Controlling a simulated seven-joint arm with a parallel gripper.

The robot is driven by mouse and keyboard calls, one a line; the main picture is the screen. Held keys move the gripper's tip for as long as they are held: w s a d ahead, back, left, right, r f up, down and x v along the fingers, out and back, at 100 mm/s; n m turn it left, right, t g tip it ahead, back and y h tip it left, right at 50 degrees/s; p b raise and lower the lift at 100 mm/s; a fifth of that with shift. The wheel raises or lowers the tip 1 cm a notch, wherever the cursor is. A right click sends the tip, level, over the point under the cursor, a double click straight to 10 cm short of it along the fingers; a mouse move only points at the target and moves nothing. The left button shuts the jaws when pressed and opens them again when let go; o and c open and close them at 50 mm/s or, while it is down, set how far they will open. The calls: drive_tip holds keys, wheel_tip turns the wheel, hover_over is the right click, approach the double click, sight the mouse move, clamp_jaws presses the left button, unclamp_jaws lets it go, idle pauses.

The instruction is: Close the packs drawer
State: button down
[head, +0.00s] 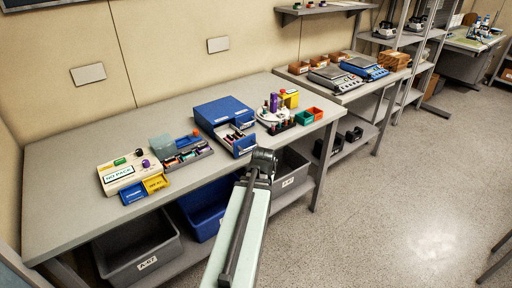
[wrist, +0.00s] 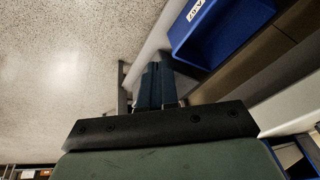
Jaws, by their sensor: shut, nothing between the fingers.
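The blue drawer box (head: 224,109) stands near the back middle of the table in the head view. Its packs drawer (head: 245,147) is pulled out toward the front edge, with several small dark and red-marked packs inside. My gripper (head: 263,158) is in front of the table edge, just right of and below the drawer front. I cannot tell from the head view whether it touches the drawer. In the wrist view the two blue-grey fingers (wrist: 156,86) are together with nothing between them. The drawer is not clearly visible in the wrist view.
Left of the box are a grey open case (head: 188,156) and a beige device (head: 122,172) labelled NO PACK. Right of it stands a round white rack (head: 272,117) with colored items. Below the table are bins, including a blue one (wrist: 225,30).

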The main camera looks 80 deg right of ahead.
drive_tip(key=s+d+r+m+h, duration=0.1)
drive_tip(key=s+r, duration=0.3)
drive_tip(key=r, duration=0.3)
drive_tip(key=s+r+m+t+h, duration=0.1)
drive_tip(key=s+r+m+h, duration=0.15)
drive_tip(key=r, duration=0.45)
drive_tip(key=s+d+r+m, duration=0.1)
drive_tip(key=s+r, duration=0.4)
drive_tip(key=r, duration=0.2)
drive_tip(key=w+a+r+m+t+y, duration=0.1)
drive_tip(key=w+a+r+m+t, duration=0.1)
drive_tip(key=w+m+t, duration=0.3)
drive_tip(key=w+d+f+n+g, duration=0.1)
drive_tip(key=w+d+f, duration=0.6)
drive_tip(key=w+f, duration=0.1)
drive_tip(key=shift+f, duration=0.45)
drive_tip(key=shift+n, duration=0.25)
